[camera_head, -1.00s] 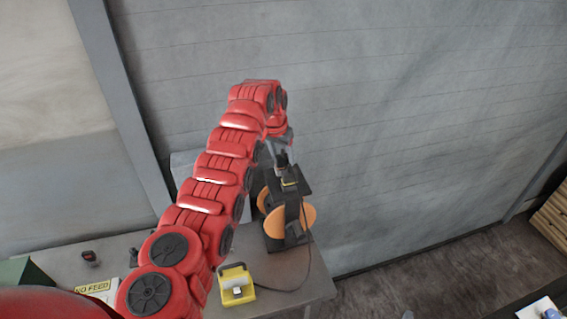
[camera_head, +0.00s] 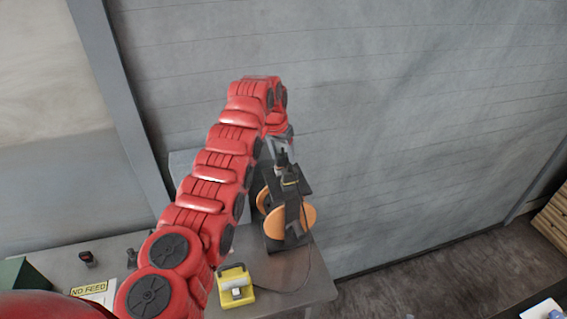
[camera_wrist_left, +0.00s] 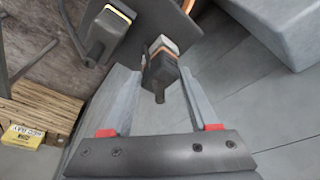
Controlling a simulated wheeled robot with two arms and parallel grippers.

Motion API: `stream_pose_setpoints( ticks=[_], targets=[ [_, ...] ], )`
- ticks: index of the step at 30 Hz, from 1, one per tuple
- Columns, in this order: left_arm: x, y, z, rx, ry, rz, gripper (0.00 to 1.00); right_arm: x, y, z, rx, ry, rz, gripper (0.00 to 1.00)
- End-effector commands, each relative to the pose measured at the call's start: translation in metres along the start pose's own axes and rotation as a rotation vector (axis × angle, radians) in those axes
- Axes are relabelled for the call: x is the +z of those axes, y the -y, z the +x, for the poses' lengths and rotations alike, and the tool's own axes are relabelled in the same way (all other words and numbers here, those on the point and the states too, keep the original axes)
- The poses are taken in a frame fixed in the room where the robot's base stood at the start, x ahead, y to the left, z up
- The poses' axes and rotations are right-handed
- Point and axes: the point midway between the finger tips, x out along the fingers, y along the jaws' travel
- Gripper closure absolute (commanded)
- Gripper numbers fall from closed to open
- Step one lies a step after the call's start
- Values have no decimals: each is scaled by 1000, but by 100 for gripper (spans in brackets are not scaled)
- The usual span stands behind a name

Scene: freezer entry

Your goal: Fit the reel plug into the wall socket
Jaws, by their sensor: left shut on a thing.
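My left gripper (camera_wrist_left: 160,98) is shut on a dark plug (camera_wrist_left: 160,72) with an orange band and a grey end. The plug sits between the fingers, pointing away from the wrist. In the head view the gripper (camera_head: 281,150) is partly hidden by my red arm, and the plug (camera_head: 283,160) shows as a small dark piece just above the reel. The cable reel (camera_head: 273,228), black with orange discs, stands on the bench. A dark block with a yellow band (camera_wrist_left: 108,30) is beside the plug in the wrist view. I cannot make out the wall socket. My right gripper is out of view.
A yellow lamp (camera_head: 236,287) stands on the grey bench (camera_head: 285,285), with a dark cable beside it. A "NO FEED" sign (camera_head: 90,288) and a small dark device (camera_head: 87,257) lie left. A grey box (camera_wrist_left: 275,28) is near the right finger. The corrugated wall (camera_head: 400,130) rises behind.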

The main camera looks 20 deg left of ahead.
Motion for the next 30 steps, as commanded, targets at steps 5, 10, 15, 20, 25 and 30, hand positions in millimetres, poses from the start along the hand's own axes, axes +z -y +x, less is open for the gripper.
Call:
stream_pose_setpoints(
  ticks=[5, 10, 15, 20, 25, 30],
  targets=[
    [-1, 0, -2, -1, -2, 1, 100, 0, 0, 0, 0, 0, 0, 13],
    [-1, 0, -2, -1, -2, 1, 100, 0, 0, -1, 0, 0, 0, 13],
    [-2, 0, -4, -2, -5, 3, 100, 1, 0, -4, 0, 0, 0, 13],
    [-3, 0, -7, -3, -6, 5, 100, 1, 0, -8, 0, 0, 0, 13],
    [-3, 0, -9, -3, -6, 6, 100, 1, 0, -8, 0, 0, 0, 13],
    [-3, 0, -9, -3, -5, 6, 100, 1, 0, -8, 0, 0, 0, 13]
  ],
)
